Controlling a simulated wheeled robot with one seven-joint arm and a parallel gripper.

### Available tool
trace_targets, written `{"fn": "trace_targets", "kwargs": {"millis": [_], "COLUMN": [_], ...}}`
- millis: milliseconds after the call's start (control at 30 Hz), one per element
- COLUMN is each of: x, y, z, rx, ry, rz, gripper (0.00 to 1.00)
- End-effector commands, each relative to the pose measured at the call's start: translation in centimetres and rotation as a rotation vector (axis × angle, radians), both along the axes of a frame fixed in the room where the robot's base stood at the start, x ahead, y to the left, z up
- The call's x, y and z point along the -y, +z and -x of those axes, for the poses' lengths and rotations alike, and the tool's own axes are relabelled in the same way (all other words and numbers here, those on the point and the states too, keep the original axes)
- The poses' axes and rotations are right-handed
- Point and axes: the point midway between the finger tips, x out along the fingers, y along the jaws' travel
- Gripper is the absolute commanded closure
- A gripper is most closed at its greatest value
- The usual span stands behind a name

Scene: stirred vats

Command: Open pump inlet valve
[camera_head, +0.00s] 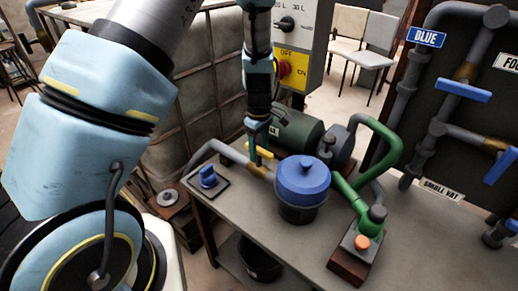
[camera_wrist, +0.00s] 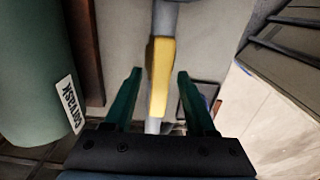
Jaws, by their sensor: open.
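A yellow valve handle (camera_head: 265,153) sits on a grey pipe (camera_head: 228,155) that runs to a blue-lidded pot on the bench. In the wrist view the yellow handle (camera_wrist: 161,78) is a bar that appears to lie along the pipe (camera_wrist: 165,18). My gripper (camera_head: 256,155) reaches down from above at the handle. In the wrist view my gripper (camera_wrist: 160,72) is open, with one green finger on each side of the handle and a gap on both sides. The fingers partly hide the handle in the head view.
The blue-lidded pot (camera_head: 302,179) stands close right of the handle. A green motor (camera_head: 299,132) is behind, also in the wrist view (camera_wrist: 35,70). A blue knob (camera_head: 208,177) is left on the bench (camera_head: 255,215). Green pipework (camera_head: 345,190) and an orange knob (camera_head: 362,242) stand right.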

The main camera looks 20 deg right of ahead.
Motion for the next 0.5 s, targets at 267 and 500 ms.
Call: {"fn": "trace_targets", "kwargs": {"millis": [267,500], "x": [0.1,0.1], "y": [1.7,6.4], "z": [-0.1,-0.1], "rx": [0.003,0.005], "ry": [-0.002,-0.002], "rz": [0.003,0.004], "gripper": [0.44,0.44]}}
